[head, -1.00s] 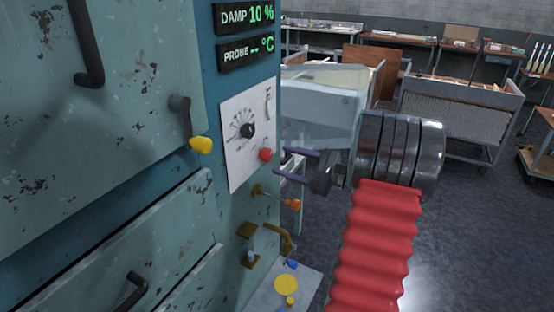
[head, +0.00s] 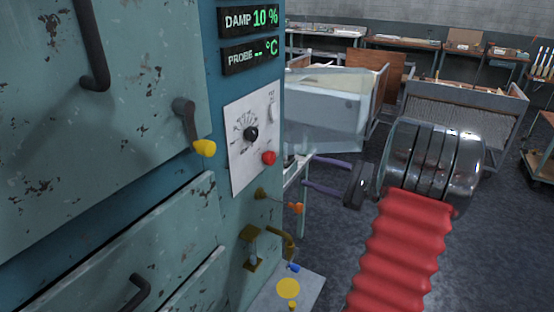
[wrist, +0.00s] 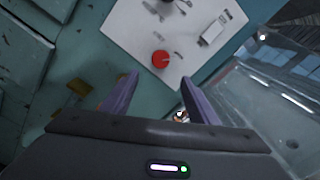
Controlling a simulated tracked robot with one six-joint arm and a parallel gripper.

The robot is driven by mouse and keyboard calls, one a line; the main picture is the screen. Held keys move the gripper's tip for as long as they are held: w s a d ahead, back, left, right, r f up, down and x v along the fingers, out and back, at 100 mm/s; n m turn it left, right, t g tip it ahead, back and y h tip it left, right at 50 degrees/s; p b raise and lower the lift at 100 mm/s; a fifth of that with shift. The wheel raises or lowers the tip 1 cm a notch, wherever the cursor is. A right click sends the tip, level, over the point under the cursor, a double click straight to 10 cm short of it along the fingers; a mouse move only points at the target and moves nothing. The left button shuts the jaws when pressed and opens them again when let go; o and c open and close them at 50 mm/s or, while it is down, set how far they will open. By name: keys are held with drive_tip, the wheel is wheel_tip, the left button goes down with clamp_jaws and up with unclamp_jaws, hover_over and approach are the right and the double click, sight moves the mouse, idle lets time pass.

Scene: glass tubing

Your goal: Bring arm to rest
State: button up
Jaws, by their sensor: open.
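My gripper (head: 312,174) is open and empty. In the head view it is at the middle right of the cabinet, its two purple fingers pointing left toward the panel and apart from it. The white control panel (head: 238,172) carries a black dial knob (head: 251,134) and a red knob (head: 268,158). In the wrist view the fingers (wrist: 150,92) stand wide apart, with the red knob (wrist: 161,59) beyond and between them, touching neither. The red ribbed sleeve (head: 402,250) is part of my arm.
The teal cabinet (head: 100,200) fills the left, with a yellow-tipped lever (head: 204,148) and an orange-tipped valve (head: 296,208) sticking out. A glassy box (head: 335,108) stands behind my gripper. Grey carts and benches (head: 400,42) line the back. Dark floor (head: 480,260) is clear at the right.

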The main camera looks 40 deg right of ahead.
drive_tip(key=s+a+f+n+g, duration=0.25)
drive_tip(key=a+f+g, duration=0.25)
drive_tip(key=f, duration=0.3)
drive_tip(key=s+a+f+n+g, duration=0.1)
drive_tip(key=s+a+n+g, duration=0.2)
drive_tip(key=a, duration=0.4)
drive_tip(key=s+a+f+n+g, duration=0.1)
drive_tip(key=a+f+n+g, duration=0.1)
drive_tip(key=a+n+g, duration=0.35)
drive_tip(key=s+a+r+n+h, duration=0.1)
drive_tip(key=a+r+n, duration=0.3)
drive_tip(key=a, duration=0.4)
drive_tip(key=s+a+r+n+t+h, duration=0.1)
drive_tip(key=s+a+r+n+h, duration=0.1)
drive_tip(key=a+n, duration=0.3)
drive_tip(key=s+a+r+n+t+h, duration=0.1)
drive_tip(key=a+r+n, duration=0.4)
drive_tip(key=a, duration=0.6)
drive_tip(key=shift+s+r+n+h, duration=0.35)
drive_tip(key=shift+s+h, duration=0.35)
drive_tip(key=shift+h, duration=0.4)
